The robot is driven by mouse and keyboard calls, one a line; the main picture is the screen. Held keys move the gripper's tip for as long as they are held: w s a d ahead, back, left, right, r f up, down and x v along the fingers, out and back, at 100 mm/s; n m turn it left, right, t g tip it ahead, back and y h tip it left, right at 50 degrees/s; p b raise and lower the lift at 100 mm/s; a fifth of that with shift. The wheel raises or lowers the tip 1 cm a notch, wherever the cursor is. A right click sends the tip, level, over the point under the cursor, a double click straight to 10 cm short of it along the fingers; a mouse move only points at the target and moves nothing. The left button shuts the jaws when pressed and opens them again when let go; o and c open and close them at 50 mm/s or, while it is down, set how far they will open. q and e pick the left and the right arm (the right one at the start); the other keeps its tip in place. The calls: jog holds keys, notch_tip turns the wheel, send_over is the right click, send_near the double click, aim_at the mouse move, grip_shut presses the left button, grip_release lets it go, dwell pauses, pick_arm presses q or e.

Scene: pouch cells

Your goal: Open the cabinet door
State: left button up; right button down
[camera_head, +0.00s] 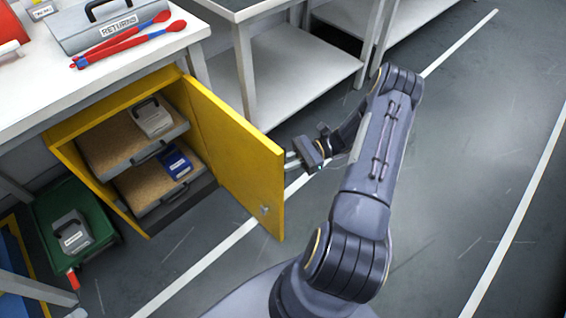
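The yellow cabinet (62,152) stands under the white workbench, and its front is open to view. Its yellow door (235,150) stands swung out to the right, with a small round silver knob or lock (265,209) near its free edge. Inside are two shelves or trays, one bearing a grey case (152,117) and the lower one a blue case (175,163). My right gripper (291,161) is at the right side of the door, by its free edge. Its fingertips are partly hidden by the door, so touch and finger opening are unclear. My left gripper is out of view.
A green bin (103,240) with a grey case stands on the floor left of the cabinet. Red-and-blue long-handled tools (122,43) and a grey "RETURNS" box (95,30) sit on the workbench. White-lined floor (480,160) is clear on the right.

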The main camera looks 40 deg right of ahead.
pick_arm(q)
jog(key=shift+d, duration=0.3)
pick_arm(e)
jog(key=shift+d, duration=0.3)
jog(key=c, duration=1.5)
grip_release()
jog(key=shift+o, duration=0.2)
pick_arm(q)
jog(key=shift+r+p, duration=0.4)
pick_arm(e)
jog(key=v, duration=0.7)
jog(key=shift+s+d, duration=0.15)
jog(key=shift+d, duration=0.25)
